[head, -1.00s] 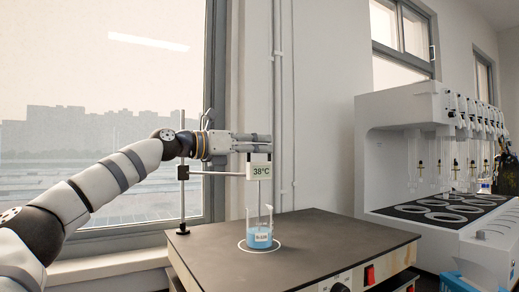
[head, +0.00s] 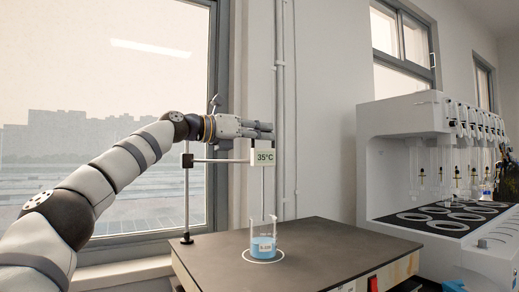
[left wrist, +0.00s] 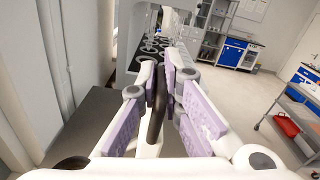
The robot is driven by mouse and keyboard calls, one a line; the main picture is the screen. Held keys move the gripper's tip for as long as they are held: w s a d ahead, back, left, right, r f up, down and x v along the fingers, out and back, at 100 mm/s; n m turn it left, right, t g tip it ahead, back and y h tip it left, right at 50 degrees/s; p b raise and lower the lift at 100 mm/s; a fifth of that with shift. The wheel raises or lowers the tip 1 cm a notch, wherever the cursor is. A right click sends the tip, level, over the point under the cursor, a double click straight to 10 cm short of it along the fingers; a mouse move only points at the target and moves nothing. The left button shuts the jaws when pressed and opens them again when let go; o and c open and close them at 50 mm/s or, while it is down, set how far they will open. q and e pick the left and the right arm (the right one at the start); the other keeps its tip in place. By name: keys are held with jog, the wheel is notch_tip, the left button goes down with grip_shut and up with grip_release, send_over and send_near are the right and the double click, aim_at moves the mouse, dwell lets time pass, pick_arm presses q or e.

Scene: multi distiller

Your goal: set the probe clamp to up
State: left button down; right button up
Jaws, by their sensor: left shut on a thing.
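The probe clamp (head: 222,161) is a horizontal arm on a thin upright stand rod (head: 187,205). Its right end carries a white display (head: 264,157) reading 35°C, with a thin probe (head: 262,188) hanging towards a glass beaker (head: 262,244) of blue liquid. I cannot tell where the probe tip ends. My left gripper (head: 262,131) is level, just above the display and clamp arm. In the left wrist view its purple-padded fingers (left wrist: 166,95) are shut on a dark bar (left wrist: 156,108), apparently part of the clamp. My right gripper is out of view.
The beaker stands within a white ring on a dark-topped bench unit (head: 330,245) with a red switch (head: 373,284). A white distiller (head: 405,115) with several glass tubes stands to the right. A window and wall pipes are behind.

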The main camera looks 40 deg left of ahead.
pick_arm(q)
jog(key=r, duration=0.2)
jog(key=shift+s+r, duration=0.2)
jog(key=shift+r, duration=0.15)
jog(key=shift+w+r, duration=0.15)
jog(key=shift+r, duration=0.1)
jog(key=shift+f, duration=0.1)
jog(key=c, duration=1.7)
grip_release()
jog(key=shift+f, duration=0.1)
jog(key=v, duration=1.2)
